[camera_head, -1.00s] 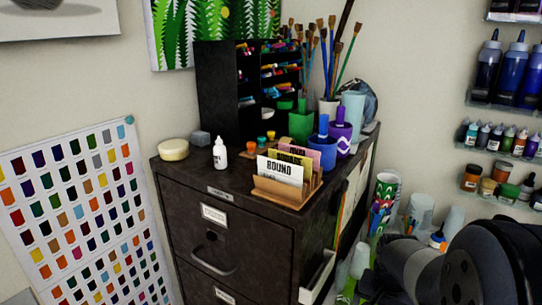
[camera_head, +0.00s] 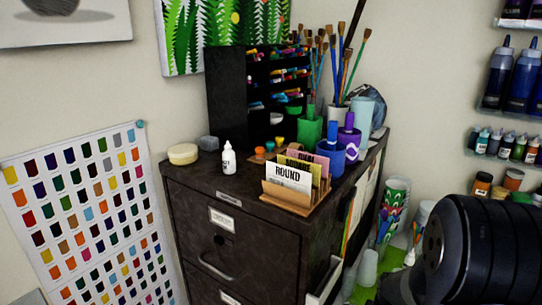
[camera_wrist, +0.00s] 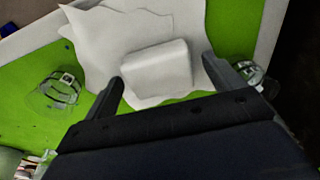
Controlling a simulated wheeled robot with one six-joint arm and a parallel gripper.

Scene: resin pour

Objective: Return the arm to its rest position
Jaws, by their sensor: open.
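My gripper (camera_wrist: 163,70) shows in the wrist view with its two dark fingers spread apart. It is open, with nothing clasped between the fingers. Beyond the fingertips a pale block-like thing (camera_wrist: 157,72) lies on a ragged white sheet (camera_wrist: 98,32) over a green surface (camera_wrist: 37,60). I cannot tell how far below the fingers it is. In the head view my dark rounded arm link fills the lower right corner, and my gripper is out of that view.
A dark filing cabinet (camera_head: 262,235) bears a card holder (camera_head: 290,200), a white bottle (camera_head: 229,158) and brush cups. Shelves of bottles (camera_head: 524,75) hang at right. Clear cups (camera_wrist: 58,90) stand on the green surface beside the white sheet. A pale border edges the green surface.

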